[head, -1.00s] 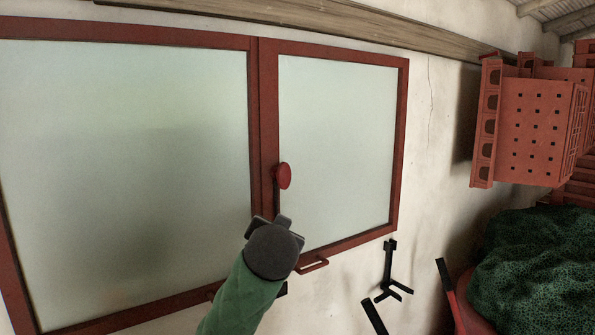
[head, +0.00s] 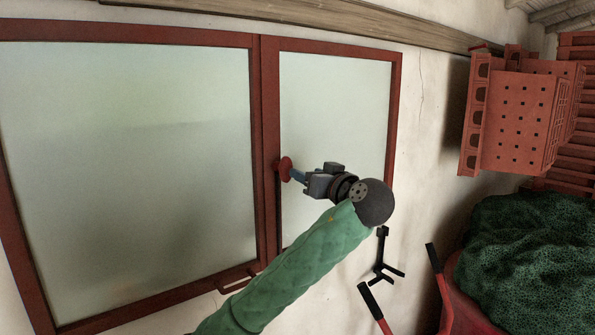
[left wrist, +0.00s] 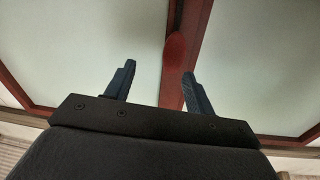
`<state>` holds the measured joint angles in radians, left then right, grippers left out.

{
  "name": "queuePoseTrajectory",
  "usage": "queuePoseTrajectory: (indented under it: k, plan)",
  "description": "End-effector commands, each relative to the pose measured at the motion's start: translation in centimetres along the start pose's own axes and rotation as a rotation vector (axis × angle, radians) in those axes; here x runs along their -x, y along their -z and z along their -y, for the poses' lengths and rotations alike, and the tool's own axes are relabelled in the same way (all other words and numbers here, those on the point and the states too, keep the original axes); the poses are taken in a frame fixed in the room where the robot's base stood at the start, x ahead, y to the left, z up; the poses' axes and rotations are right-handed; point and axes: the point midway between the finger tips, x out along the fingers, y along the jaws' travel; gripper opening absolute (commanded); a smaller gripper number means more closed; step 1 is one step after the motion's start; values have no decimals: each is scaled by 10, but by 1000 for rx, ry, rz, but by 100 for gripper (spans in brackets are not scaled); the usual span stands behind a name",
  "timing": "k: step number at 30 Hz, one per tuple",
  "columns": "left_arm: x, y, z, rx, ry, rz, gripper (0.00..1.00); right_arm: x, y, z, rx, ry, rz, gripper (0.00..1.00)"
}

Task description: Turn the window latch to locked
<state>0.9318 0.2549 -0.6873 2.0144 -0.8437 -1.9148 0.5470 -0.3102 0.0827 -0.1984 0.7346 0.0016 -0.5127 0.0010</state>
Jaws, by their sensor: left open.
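The window latch (head: 284,165) is a red rounded knob on the red middle post between two frosted panes. A thin dark strip runs down the post below it. My left gripper (head: 297,174) is just right of the knob, fingers pointing left at it. In the left wrist view my left gripper (left wrist: 159,72) is open, with nothing between its fingers. The latch (left wrist: 176,47) shows there ahead of the fingertips, nearer the right finger. Whether a fingertip touches it, I cannot tell. My right gripper is not in view.
Red perforated crates (head: 520,120) stand at the right. Below them, dark green netting (head: 530,245) fills a red container. A black bracket (head: 381,255) is on the wall, near black-ended red handles (head: 435,260). A wooden beam (head: 340,20) runs above the window.

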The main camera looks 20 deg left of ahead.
Motion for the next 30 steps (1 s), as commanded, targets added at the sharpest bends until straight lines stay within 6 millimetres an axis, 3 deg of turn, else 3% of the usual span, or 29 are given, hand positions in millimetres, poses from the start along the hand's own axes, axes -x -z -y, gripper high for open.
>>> queuePoseTrajectory:
  k: [12, 17, 24, 30]
  plan:
    - [-1, -5, 16, 248, 96, 14, 54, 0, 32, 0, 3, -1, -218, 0]
    - [-6, -4, 17, 265, 97, 12, 54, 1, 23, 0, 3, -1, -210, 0]
    - [-29, -2, 20, 261, 97, 12, 54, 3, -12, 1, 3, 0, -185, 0]
    - [-57, -2, 22, 260, 97, 11, 54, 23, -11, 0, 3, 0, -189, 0]
